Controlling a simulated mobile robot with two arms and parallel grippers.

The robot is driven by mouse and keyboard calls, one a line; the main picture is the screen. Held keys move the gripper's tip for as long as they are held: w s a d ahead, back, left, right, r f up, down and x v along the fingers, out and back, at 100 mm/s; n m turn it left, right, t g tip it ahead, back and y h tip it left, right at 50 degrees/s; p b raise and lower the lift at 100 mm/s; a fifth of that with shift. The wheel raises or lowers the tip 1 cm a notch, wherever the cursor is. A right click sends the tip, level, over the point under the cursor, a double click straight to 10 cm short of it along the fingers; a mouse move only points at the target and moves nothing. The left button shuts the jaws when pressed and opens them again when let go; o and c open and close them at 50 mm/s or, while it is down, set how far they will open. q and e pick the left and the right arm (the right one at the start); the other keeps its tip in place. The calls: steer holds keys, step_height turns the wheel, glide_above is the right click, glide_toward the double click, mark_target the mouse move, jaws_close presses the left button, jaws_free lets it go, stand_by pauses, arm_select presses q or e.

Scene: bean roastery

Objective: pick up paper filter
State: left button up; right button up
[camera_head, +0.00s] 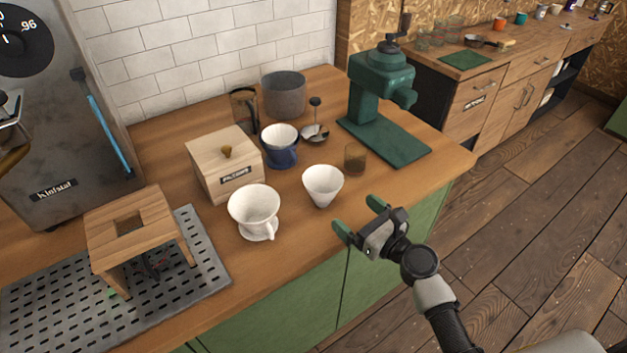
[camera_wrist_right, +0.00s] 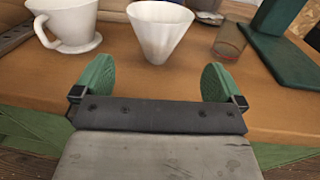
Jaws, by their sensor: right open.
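The white paper filter (camera_head: 322,185) is a cone standing on the wooden counter near its front edge. It also shows in the right wrist view (camera_wrist_right: 160,32), ahead of the fingers and roughly centred between them. My right gripper (camera_head: 359,217) is open and empty, with green fingertips apart. It is in front of the filter and to its right in the head view, not touching it. In the right wrist view my right gripper (camera_wrist_right: 157,84) points at the counter edge and the filter. My left gripper is not in view.
A white dripper (camera_head: 254,207) with a handle stands left of the filter, and a small brown glass (camera_head: 355,158) right of it. Behind are a wooden box (camera_head: 209,160), a blue cup (camera_head: 279,152) and a green grinder (camera_head: 384,100). A wooden stand (camera_head: 140,225) is at left.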

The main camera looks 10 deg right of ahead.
mark_target(333, 197)
steer(key=x, duration=0.3)
steer(key=shift+w+f, duration=0.15)
steer(key=shift+w, duration=0.25)
steer(key=shift+w+a, duration=0.1)
steer(key=shift+w, duration=0.2)
steer(key=shift+w+a+r+p, duration=0.1)
steer(key=shift+a+r+p, duration=0.1)
steer(key=shift+p, duration=0.1)
steer(key=shift+x, duration=0.75)
steer(key=x, duration=0.3)
steer(key=shift+w+a+f, duration=0.25)
steer(key=shift+w+a, duration=0.1)
steer(key=shift+w, duration=0.1)
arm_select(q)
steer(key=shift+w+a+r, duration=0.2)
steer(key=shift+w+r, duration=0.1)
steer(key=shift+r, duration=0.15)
arm_select(e)
steer(key=shift+c, duration=0.2)
steer(key=c, duration=0.6)
